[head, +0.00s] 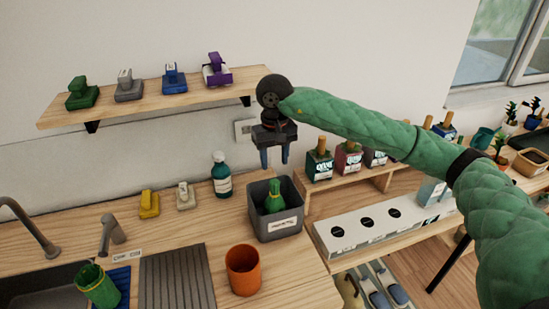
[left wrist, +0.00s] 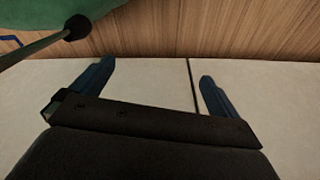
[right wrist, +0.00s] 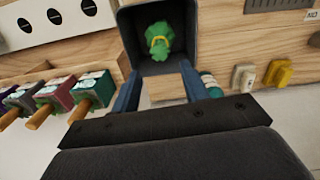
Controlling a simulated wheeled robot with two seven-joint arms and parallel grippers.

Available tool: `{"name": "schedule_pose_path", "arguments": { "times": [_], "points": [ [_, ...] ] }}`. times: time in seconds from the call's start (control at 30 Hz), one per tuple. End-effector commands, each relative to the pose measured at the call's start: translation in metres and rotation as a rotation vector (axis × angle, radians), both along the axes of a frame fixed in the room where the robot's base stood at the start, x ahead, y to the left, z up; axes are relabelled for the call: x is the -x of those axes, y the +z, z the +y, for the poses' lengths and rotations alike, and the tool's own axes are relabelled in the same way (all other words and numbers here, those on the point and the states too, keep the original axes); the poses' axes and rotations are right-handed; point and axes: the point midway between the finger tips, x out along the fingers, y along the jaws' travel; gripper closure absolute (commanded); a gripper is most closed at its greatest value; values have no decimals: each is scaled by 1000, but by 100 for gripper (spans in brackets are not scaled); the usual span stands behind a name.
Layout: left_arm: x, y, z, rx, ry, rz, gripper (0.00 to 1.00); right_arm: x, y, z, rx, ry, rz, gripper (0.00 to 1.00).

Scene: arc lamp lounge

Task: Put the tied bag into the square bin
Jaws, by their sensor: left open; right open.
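The tied bag (head: 274,198) is green with a gathered neck and rests inside the grey square bin (head: 275,228) on the counter. In the right wrist view the bag (right wrist: 161,42) shows a yellow tie and lies within the walls of the bin (right wrist: 127,28). My right gripper (head: 274,160) is open and empty, above and behind the bin, apart from the bag. It also shows in the right wrist view (right wrist: 168,90). My left gripper (left wrist: 155,85) is open and empty in the left wrist view, over pale floor tiles; it is outside the head view.
An orange cup (head: 243,270) stands in front of the bin, and a teal bottle (head: 221,175) stands to its left. A wooden riser (head: 345,180) with several boxes is at right, beside a white panel with holes (head: 385,230). A wall shelf (head: 150,99) hangs at upper left.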

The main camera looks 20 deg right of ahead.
Motion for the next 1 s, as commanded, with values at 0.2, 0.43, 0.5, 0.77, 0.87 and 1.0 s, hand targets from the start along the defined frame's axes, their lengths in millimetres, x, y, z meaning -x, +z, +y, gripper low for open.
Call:
{"name": "schedule_pose_path", "arguments": {
  "times": [0.2,0.43,0.5,0.77,0.87,1.0],
  "points": [
    [-7,13,-7,6,5,11,0,0,14,0,0,0,0,55],
    [-8,18,-9,7,5,16,0,0,20,0,0,0,1,55],
    [-8,18,-9,7,5,16,0,0,20,0,0,0,1,55],
    [-1,16,-7,5,5,21,0,0,26,0,0,0,0,55],
    [14,9,-3,2,4,31,0,0,39,0,0,0,0,55],
    [50,-6,7,-6,1,49,0,0,63,0,0,0,0,55]
  ]
}}
